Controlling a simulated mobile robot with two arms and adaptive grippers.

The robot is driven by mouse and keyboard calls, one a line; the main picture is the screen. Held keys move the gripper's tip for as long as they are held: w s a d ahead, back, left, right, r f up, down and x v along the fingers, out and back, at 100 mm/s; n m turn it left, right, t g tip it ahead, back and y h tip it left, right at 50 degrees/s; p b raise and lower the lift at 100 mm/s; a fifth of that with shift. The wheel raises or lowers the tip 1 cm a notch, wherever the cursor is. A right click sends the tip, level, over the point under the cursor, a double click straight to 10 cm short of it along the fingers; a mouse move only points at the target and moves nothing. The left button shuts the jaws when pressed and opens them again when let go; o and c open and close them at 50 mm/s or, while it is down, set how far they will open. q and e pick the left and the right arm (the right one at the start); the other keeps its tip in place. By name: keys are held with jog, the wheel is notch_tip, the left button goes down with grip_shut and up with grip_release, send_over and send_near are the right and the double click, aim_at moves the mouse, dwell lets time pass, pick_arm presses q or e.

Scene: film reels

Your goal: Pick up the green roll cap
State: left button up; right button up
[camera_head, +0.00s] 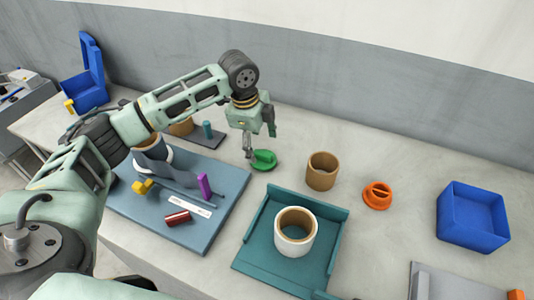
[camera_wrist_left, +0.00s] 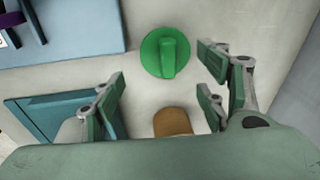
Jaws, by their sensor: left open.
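The green roll cap (camera_head: 264,159) lies on the grey table between the blue-grey board and the brown cardboard roll. It is a round disc with a raised grip bar on top. In the left wrist view the green roll cap (camera_wrist_left: 166,52) sits between and beyond the finger lines, apart from the fingers. My left gripper (camera_head: 250,152) is just above and beside the cap in the head view. It also shows in the left wrist view (camera_wrist_left: 164,92), with its fingers spread wide and nothing between them. My right gripper is not in view.
A brown roll (camera_head: 322,171) stands right of the cap. A teal tray (camera_head: 257,256) holds a white-wrapped roll (camera_head: 294,232). An orange cap (camera_head: 377,195) and blue bin (camera_head: 472,217) are further right. The blue-grey board (camera_head: 225,195) holds several small items.

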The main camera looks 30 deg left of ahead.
aim_at(262, 163)
pick_arm(q)
jog(key=shift+s+d+f, duration=0.1)
jog(key=shift+d+f, duration=0.05)
jog(key=shift+f, duration=0.8)
jog(key=f+p, duration=0.1)
jog(key=f, duration=0.1)
jog(key=w+f, duration=0.1)
jog(key=f, duration=0.1)
jog(key=shift+d+f+p, duration=0.2)
jog(key=shift+f+p, duration=0.1)
jog(key=shift+p, duration=0.05)
jog(key=shift+f, duration=0.2)
jog(key=shift+s, duration=0.15)
jog(key=c, duration=1.2)
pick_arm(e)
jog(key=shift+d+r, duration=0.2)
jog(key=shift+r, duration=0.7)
